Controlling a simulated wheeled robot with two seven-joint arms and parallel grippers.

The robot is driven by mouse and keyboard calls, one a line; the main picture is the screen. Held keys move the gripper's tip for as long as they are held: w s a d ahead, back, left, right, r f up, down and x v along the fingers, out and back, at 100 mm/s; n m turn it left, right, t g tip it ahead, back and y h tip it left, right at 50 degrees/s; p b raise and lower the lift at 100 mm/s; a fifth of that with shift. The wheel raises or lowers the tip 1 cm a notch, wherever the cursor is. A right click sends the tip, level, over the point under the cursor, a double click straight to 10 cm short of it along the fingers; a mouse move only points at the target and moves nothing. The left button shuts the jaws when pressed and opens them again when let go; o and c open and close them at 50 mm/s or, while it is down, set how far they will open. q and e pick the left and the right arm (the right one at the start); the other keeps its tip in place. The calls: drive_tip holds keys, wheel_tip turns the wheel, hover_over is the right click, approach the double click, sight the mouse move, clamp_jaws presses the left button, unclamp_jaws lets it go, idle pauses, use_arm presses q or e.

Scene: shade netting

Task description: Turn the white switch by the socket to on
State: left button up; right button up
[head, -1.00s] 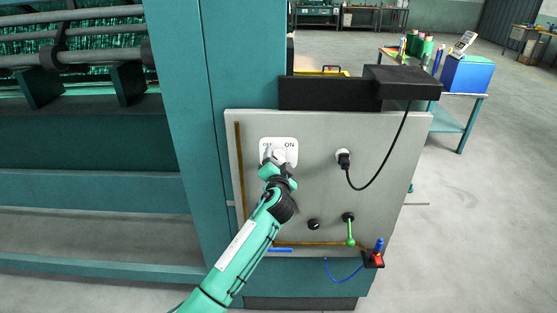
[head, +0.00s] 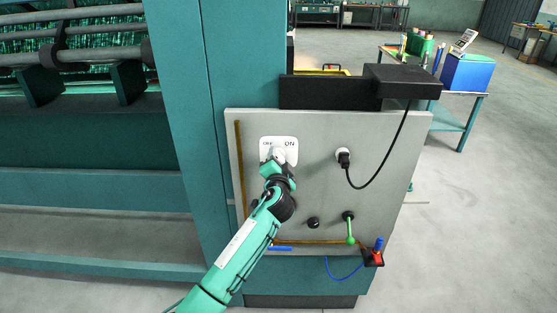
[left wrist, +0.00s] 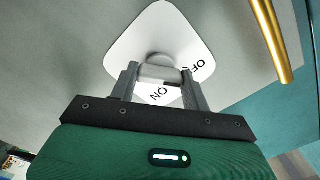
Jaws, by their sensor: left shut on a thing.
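The white switch plate (head: 292,145) with OFF at left and ON at right is on the upper left of the light grey panel. It also shows in the left wrist view (left wrist: 150,32). My left gripper (head: 274,160) is at the plate from below left. The socket (head: 342,154), right of the switch, holds a black plug. My right gripper is out of view.
A black cable hangs from the plug to a black box (head: 400,80) above the panel. Below are a black knob (head: 313,224), a green lever (head: 350,232) and a red-and-blue switch (head: 375,256). A brown strip (head: 240,165) runs along the panel's left edge.

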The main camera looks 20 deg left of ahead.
use_arm(q)
drive_tip(key=m+p, duration=0.1)
drive_tip(key=m, duration=0.3)
drive_tip(key=m+p, duration=0.2)
drive_tip(key=m, duration=0.2)
drive_tip(key=m+p, duration=0.2)
drive_tip(key=m, duration=0.2)
drive_tip(key=shift+m, duration=0.3)
drive_tip(key=shift+m+p, duration=0.95)
drive_tip(key=shift+m, duration=0.85)
drive_tip(key=shift+f, duration=0.1)
drive_tip(key=o, duration=1)
drive_tip(key=shift+c, duration=0.2)
